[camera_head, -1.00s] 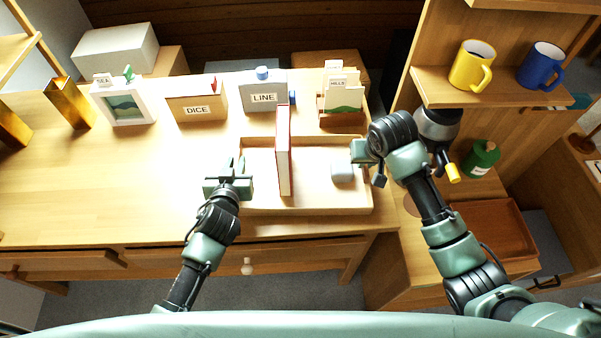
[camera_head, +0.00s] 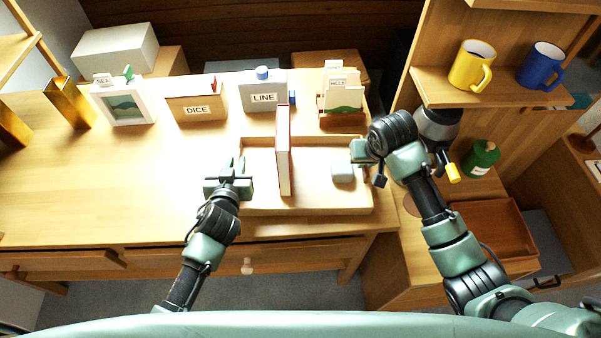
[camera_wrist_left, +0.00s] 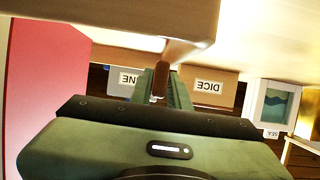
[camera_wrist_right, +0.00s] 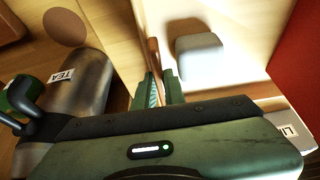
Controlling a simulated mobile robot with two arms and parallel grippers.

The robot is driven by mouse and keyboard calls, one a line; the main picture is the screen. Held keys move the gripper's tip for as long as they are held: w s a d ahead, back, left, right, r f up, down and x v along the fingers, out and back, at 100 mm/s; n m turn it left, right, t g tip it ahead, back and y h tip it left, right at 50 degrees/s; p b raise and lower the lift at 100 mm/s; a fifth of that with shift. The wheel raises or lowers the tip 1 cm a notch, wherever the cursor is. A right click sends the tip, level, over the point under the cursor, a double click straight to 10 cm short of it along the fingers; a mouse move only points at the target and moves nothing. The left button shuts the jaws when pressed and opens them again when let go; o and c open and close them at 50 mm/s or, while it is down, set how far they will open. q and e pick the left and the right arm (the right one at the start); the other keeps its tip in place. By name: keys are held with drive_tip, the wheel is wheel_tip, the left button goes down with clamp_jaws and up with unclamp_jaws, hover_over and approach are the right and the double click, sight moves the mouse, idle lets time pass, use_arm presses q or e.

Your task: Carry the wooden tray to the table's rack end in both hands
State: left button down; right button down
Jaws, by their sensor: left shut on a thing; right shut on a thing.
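The wooden tray (camera_head: 318,206) lies level at the right part of the table. It holds an upright red-and-white book (camera_head: 284,160) and a small grey block (camera_head: 342,172). My left gripper (camera_head: 237,166) is shut on the tray's left side. In the left wrist view the fingers (camera_wrist_left: 163,80) close around a brown grip part below the pale tray edge. My right gripper (camera_head: 358,151) is shut on the tray's right side; in the right wrist view its fingers (camera_wrist_right: 159,85) pinch the thin tray wall, beside the grey block (camera_wrist_right: 198,58). Whether the tray touches the table is unclear.
Behind the tray stand the LINE box (camera_head: 264,92), DICE box (camera_head: 197,106) and HILLS card holder (camera_head: 341,101). The SEA frame (camera_head: 124,103) and gold vases (camera_head: 69,102) are further left. A shelf with mugs (camera_head: 472,66) rises at right. The table's left-middle is clear.

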use_arm(q)
drive_tip(key=shift+d, duration=0.4)
use_arm(e)
drive_tip(key=shift+a, duration=0.25)
